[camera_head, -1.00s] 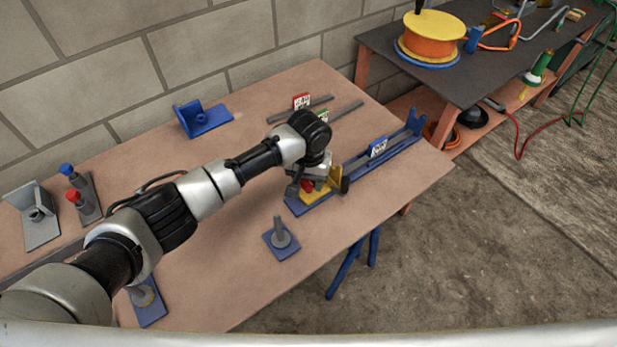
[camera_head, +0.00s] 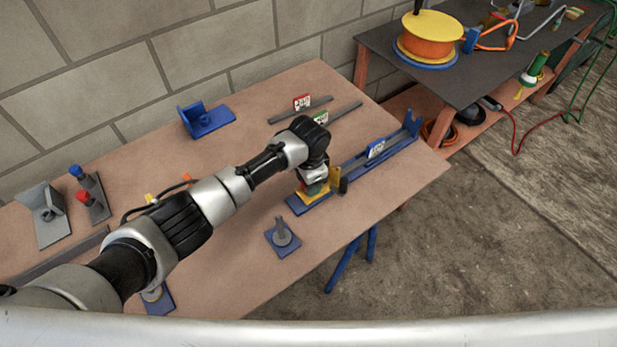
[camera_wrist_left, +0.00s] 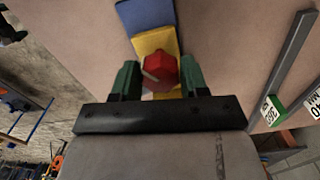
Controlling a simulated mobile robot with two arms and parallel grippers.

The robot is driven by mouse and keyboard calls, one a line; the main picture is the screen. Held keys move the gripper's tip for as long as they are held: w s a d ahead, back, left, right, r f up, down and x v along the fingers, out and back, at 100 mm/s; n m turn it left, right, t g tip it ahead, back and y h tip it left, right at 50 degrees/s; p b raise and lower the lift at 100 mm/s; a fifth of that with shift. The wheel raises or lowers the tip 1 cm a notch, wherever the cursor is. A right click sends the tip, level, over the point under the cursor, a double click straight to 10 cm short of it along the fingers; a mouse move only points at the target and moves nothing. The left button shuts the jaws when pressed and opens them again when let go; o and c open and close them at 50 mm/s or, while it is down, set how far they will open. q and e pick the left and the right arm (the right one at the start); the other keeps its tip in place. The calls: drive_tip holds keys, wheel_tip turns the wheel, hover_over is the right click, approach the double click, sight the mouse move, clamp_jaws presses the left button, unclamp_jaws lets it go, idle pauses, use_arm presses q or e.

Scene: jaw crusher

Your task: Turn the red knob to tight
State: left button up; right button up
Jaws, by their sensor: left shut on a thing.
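The red knob (camera_wrist_left: 160,71) sits on a yellow block (camera_wrist_left: 155,42) over a blue base (camera_wrist_left: 146,14) in the left wrist view. A pale line runs across the knob at a slant. My left gripper (camera_wrist_left: 159,82) has its two green fingers on either side of the knob and is shut on it. In the head view my left gripper (camera_head: 314,188) points down over the yellow block (camera_head: 334,184) at the near end of the blue fixture (camera_head: 303,205), hiding the knob. My right gripper is in neither view.
A blue rail with an upright end (camera_head: 412,127) runs to the back right of the bench. A blue post stand (camera_head: 282,237) is close in front. Red and blue knobs on a grey stand (camera_head: 93,197) are at the left. Grey rails with signs (camera_head: 302,103) lie behind.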

use_arm(q)
drive_tip(key=m, duration=0.3)
drive_tip(key=shift+r+m, duration=0.1)
drive_tip(key=shift+m, duration=0.3)
drive_tip(key=shift+w+m, duration=0.1)
drive_tip(key=shift+m, duration=1.6)
drive_tip(key=o, duration=0.9)
drive_tip(key=shift+o, duration=0.2)
wheel_tip(320, 180, up, 11)
drive_tip(key=shift+f, duration=0.2)
